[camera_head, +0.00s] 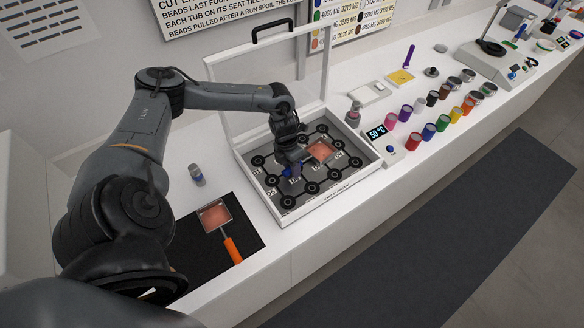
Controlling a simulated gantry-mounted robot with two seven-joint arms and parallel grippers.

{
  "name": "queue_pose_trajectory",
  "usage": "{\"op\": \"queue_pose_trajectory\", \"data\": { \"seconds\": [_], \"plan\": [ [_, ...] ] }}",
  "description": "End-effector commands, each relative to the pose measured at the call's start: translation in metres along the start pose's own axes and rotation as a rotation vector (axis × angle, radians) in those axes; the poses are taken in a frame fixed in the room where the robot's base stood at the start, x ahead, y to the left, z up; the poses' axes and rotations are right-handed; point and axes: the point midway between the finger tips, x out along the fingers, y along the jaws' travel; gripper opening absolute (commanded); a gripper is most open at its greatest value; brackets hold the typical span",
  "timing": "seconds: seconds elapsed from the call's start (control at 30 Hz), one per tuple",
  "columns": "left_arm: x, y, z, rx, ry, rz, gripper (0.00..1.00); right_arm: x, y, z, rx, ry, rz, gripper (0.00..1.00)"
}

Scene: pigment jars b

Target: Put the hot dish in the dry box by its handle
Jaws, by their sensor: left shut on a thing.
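A square metal dish with reddish-pink contents (321,150) is inside the white dry box (337,186), over its back right part. My left gripper (293,167) reaches down into the box and is shut on this dish's handle, whose blue end (288,173) shows beside the jaws. I cannot tell whether the dish touches the box floor. The jaws partly hide the handle. A second square dish with similar contents (214,216) and an orange handle (232,250) lies on a black mat (190,250) left of the box. My right gripper is not in view.
The box's clear lid (232,80) stands open behind it, with a black handle on top. Black round seats (288,202) cover the box floor. A small jar (196,174) stands left of the box. A 50 °C display (377,132) and several coloured tubs (428,131) stand right.

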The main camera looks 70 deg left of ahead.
Motion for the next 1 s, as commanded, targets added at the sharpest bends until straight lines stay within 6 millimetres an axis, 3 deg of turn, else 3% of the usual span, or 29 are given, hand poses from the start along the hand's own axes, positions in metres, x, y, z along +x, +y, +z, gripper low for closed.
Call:
{"op": "queue_pose_trajectory", "data": {
  "seconds": [0.5, 0.53, 0.7, 1.0],
  "plan": [
    [0.0048, 0.0007, 0.0006, 0.0, -0.002, -0.001, 0.0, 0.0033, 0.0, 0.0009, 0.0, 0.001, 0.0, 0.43],
    [0.0038, 0.0006, 0.0007, 0.0, -0.002, -0.001, 0.35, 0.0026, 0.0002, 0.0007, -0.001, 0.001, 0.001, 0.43],
    [0.0038, 0.0006, 0.0004, 0.0, -0.001, 0.0, 0.6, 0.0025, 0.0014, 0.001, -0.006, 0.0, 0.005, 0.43],
    [0.0041, 0.0008, -0.0005, 0.0, 0.001, 0.0, 0.6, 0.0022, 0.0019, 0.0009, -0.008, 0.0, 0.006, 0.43]
  ]
}}
